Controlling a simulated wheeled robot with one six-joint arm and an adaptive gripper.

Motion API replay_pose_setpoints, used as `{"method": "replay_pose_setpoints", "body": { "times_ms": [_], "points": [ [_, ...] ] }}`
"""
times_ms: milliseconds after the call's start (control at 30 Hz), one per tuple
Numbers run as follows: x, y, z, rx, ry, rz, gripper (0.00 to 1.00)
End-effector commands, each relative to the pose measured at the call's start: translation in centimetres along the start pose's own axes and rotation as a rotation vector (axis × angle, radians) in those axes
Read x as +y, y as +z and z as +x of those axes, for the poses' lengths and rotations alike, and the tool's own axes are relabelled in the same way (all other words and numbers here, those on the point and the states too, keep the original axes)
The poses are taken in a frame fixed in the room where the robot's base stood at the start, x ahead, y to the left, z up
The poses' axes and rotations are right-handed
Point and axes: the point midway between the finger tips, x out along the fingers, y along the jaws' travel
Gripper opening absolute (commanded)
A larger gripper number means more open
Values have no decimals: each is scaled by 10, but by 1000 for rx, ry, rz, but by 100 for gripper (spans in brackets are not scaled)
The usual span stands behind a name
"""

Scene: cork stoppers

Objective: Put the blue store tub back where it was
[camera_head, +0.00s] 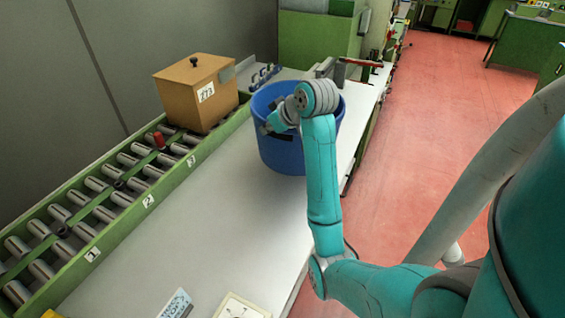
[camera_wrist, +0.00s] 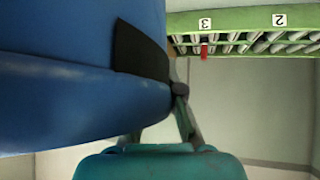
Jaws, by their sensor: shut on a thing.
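The blue store tub (camera_head: 280,155) is upright at the far part of the white bench (camera_head: 190,235), beside the roller rack. My gripper (camera_head: 272,130) is at its near left side, shut on the tub wall. My arm hides part of the tub's rim and right side. I cannot tell whether its base touches the bench.
A green rack of rollers (camera_head: 100,205), labelled 1, 2 and 3, runs along the left. A red piece (camera_head: 158,139) sits on it. A brown lidded box (camera_head: 190,95) stands at its far end. Clamps (camera_head: 345,70) lie behind the tub. The bench middle is clear.

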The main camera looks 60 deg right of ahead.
Motion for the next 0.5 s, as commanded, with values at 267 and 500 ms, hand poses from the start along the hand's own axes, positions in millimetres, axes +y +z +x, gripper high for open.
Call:
{"method": "replay_pose_setpoints", "body": {
  "times_ms": [267, 500],
  "points": [
    [-4, 33, 32, -3, -1, 1, 0],
    [-5, 44, 43, -2, -1, 0, 0]
  ]
}}
